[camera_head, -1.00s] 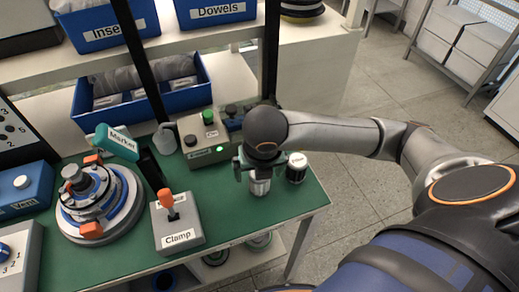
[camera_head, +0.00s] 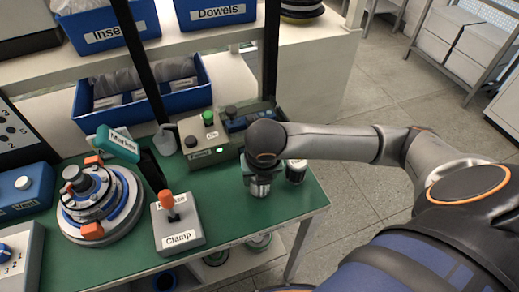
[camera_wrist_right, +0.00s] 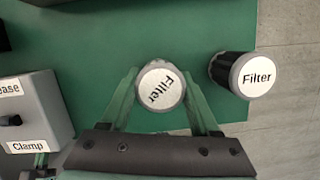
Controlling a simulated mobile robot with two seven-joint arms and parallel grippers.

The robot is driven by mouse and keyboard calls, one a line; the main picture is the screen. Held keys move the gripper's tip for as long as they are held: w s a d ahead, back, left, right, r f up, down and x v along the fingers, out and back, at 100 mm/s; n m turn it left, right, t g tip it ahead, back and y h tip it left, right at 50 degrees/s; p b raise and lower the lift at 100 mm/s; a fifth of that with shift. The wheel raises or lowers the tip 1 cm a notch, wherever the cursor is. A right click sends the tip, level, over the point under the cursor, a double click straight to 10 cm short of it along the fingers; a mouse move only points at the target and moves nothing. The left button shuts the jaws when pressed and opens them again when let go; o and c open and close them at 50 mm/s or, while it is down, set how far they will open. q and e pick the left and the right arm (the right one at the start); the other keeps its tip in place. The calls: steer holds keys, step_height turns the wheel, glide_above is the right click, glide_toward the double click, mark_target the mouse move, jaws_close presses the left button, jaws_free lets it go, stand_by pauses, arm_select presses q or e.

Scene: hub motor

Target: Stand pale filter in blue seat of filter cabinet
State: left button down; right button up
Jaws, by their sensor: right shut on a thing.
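The pale filter (camera_head: 260,188) is a short silvery cylinder near the right end of the green bench. My right gripper (camera_head: 258,173) is above it with its jaws shut on its two sides. In the right wrist view the filter's white round top (camera_wrist_right: 160,88), marked "Filter", lies between the green fingers (camera_wrist_right: 160,80). I cannot tell whether its base touches the bench. A dark filter (camera_head: 296,172) with a white top stands just to its right, apart from the gripper; it also shows in the right wrist view (camera_wrist_right: 230,70). I cannot make out the filter cabinet's blue seat. My left gripper is out of view.
A grey Clamp box (camera_head: 179,228) with an orange lever stands left of the gripper. A round hub fixture (camera_head: 100,205) stands farther left. A control box (camera_head: 205,140) with a lit green lamp is behind. Open green bench lies between the Clamp box and the pale filter.

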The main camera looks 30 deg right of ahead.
jaws_close()
